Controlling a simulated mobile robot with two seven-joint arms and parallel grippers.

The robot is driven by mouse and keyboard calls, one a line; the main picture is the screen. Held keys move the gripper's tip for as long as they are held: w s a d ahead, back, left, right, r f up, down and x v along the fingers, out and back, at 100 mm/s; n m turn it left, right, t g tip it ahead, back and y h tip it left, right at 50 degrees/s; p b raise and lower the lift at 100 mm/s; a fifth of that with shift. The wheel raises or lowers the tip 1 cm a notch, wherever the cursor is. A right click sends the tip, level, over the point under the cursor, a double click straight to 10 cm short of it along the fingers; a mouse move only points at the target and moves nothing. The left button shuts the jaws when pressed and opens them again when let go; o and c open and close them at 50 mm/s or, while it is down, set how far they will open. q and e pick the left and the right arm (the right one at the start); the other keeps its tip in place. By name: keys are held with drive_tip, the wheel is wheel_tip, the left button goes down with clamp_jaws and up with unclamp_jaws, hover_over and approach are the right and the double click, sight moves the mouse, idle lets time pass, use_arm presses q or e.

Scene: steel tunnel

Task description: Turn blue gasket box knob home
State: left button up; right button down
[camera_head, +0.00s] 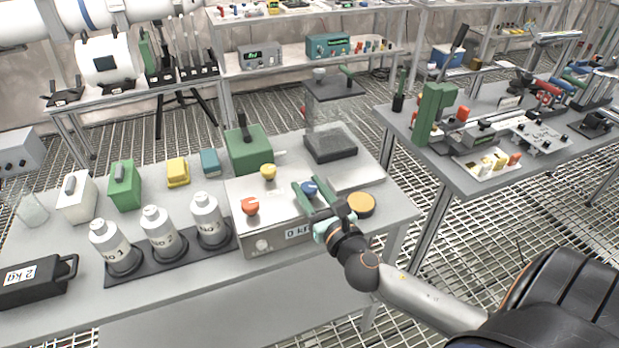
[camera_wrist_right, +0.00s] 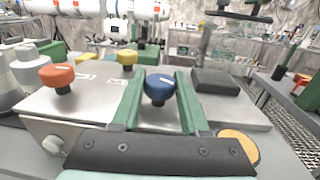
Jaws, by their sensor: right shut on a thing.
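The blue knob (camera_head: 309,188) stands on top of a steel box (camera_head: 285,213) with a small display on its front. It also shows in the right wrist view (camera_wrist_right: 159,86), upright on a short stem. My right gripper (camera_head: 310,190) reaches in from the lower right and is shut on the blue knob, with one green finger on each side of it. A red knob (camera_head: 250,206) and a yellow knob (camera_head: 268,171) stand on the same box to the left. My left gripper is not in view.
An orange disc (camera_head: 361,205) lies right beside my right gripper. A dark block (camera_head: 331,142) stands behind. White bottles (camera_head: 160,235) stand in a dark rack to the left, and a green box (camera_head: 248,150) is behind the knobs. Another bench (camera_head: 480,182) is at the right.

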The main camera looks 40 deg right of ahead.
drive_tip(key=m+h+p, duration=0.1)
drive_tip(key=m+h, duration=0.1)
drive_tip(key=shift+a+r+g+h, duration=0.1)
drive_tip(key=shift+a+g+h, duration=0.05)
drive_tip(key=shift+g+h, duration=0.2)
drive_tip(key=m+g+h, duration=0.1)
drive_tip(key=h, duration=0.1)
drive_tip(key=m+g+h+p, duration=0.1)
drive_tip(key=m+h, duration=0.1)
drive_tip(key=shift+g+h, duration=0.25)
drive_tip(key=shift+h, duration=0.1)
drive_tip(key=shift+m+g+h, duration=1.2)
drive_tip(key=shift+h, duration=0.1)
drive_tip(key=shift+p, duration=0.3)
drive_tip(key=shift+c, duration=2.1)
unclamp_jaws()
